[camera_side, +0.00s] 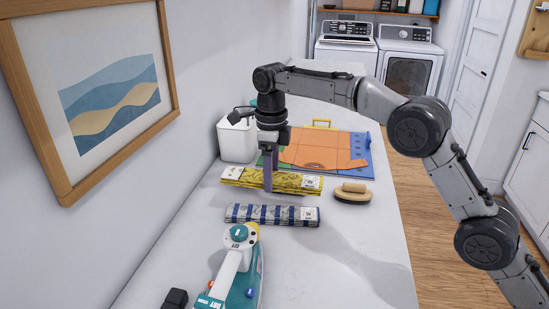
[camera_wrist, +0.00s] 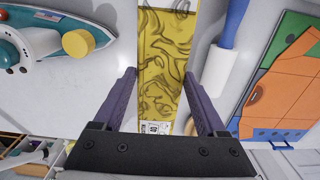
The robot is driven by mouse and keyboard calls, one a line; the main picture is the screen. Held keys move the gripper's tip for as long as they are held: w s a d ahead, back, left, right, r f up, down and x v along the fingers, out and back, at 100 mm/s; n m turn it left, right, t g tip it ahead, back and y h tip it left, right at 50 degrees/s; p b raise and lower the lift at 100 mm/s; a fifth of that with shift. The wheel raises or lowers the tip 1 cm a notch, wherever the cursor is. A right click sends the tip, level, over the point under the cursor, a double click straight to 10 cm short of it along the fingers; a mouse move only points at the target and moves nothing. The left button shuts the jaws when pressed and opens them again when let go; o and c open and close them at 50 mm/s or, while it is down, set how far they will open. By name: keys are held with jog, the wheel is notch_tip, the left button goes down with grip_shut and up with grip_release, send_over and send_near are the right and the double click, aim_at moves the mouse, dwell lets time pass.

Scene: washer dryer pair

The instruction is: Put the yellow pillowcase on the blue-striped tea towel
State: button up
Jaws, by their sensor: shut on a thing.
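The yellow pillowcase (camera_side: 290,182) is a folded, dark-patterned strip with pale end labels; it fills the gap between my fingers in the wrist view (camera_wrist: 163,60). My gripper (camera_side: 270,184) is shut on it, one finger along each long side. The pillowcase seems to be held up above the counter. The blue-striped tea towel (camera_side: 272,215) lies folded flat on the counter, nearer the side camera and parallel to the pillowcase. In the wrist view the towel is mostly or wholly hidden, apparently behind the pillowcase.
A wooden brush (camera_side: 353,192) lies right of the pillowcase. A folding board (camera_side: 360,150) with orange fabric (camera_side: 315,148) lies behind, and a white canister (camera_side: 236,142) at the wall. The wrist view shows a blue-handled roller (camera_wrist: 220,65).

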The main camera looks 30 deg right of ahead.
aim_at(272, 212)
jog(key=shift+d, duration=0.1)
dwell(0.3)
jog(key=shift+f, duration=3.75)
jog(key=shift+f, duration=0.8)
jog(key=o, duration=1.4)
jog(key=shift+c, duration=0.2)
